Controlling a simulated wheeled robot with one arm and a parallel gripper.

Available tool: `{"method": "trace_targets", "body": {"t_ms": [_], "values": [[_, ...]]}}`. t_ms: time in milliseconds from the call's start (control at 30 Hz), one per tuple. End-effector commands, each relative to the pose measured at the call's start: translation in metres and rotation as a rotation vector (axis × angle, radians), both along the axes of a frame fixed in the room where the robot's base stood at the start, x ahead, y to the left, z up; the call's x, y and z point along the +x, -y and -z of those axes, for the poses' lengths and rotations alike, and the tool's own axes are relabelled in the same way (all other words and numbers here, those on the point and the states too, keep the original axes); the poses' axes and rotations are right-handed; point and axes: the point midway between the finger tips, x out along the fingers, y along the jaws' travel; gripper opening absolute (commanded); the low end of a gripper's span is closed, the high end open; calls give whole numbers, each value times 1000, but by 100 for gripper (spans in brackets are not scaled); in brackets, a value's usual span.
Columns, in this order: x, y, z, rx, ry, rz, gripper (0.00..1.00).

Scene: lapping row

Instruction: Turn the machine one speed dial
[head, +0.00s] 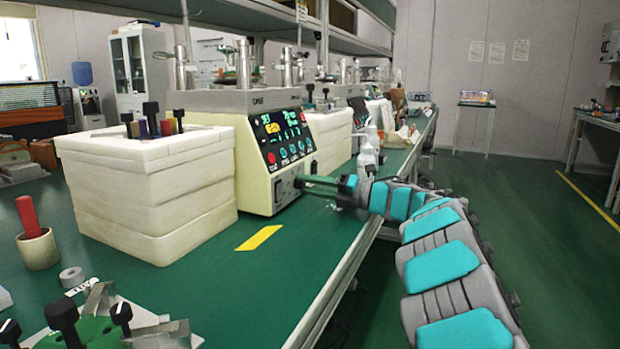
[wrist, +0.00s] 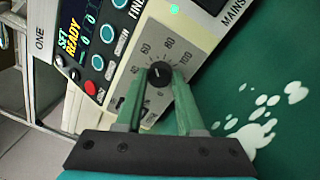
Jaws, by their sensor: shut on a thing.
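Machine one (head: 262,158) is a cream lapping machine with a dark lit control panel, standing on the green bench. In the wrist view its speed dial (wrist: 159,74) is a round black knob on a grey plate with a printed scale of numbers around it. My gripper (wrist: 160,85) has its two green fingers on either side of the knob, shut on it. In the head view my gripper (head: 310,183) reaches the machine's lower front from the right; the dial is largely hidden there. The wrist view panel (wrist: 95,40) shows "SET READY".
White bottles (head: 368,155) stand behind my gripper. A pot with a red-handled tool (head: 38,245) is at the left. White spilled patches (wrist: 262,115) lie on the green surface.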

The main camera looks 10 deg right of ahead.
Motion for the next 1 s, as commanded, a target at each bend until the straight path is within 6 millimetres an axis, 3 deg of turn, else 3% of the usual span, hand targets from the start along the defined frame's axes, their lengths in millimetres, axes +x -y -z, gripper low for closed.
{"method": "trace_targets", "body": {"t_ms": [333, 867, 900, 1000], "values": [[1, 1, -2, 79, -105, 3, 0], [1, 1, -1, 91, -120, 4, 0], [1, 1, -1, 91, -120, 3, 40], [0, 1, -1, 90, -120, 3, 52]]}}
